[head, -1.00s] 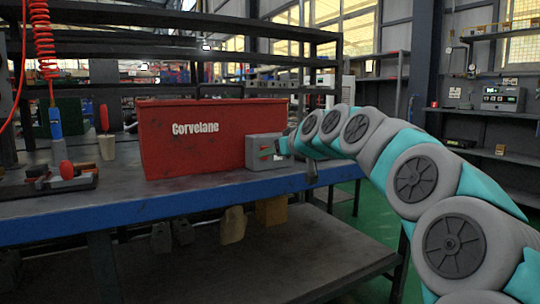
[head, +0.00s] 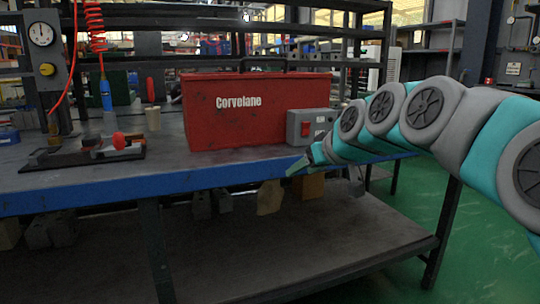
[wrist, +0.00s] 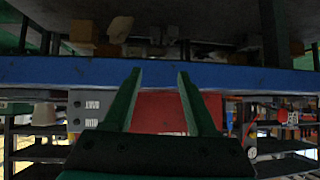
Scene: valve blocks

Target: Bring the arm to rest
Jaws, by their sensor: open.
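My gripper (head: 308,166) is at the end of my grey and teal arm, which reaches in from the right in the head view. It is close to the front edge of the blue-edged workbench (head: 120,192), in front of the grey box with a red button (head: 306,128). In the wrist view my gripper (wrist: 160,80) shows two green fingers spread apart with nothing between them. The wrist picture appears upside down, with the blue bench edge (wrist: 220,77) crossing beyond the fingertips.
A red Corvelane box (head: 235,122) stands on the bench. Several blocks sit on the lower shelf (head: 290,250). Green floor (head: 440,225) is open at the right.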

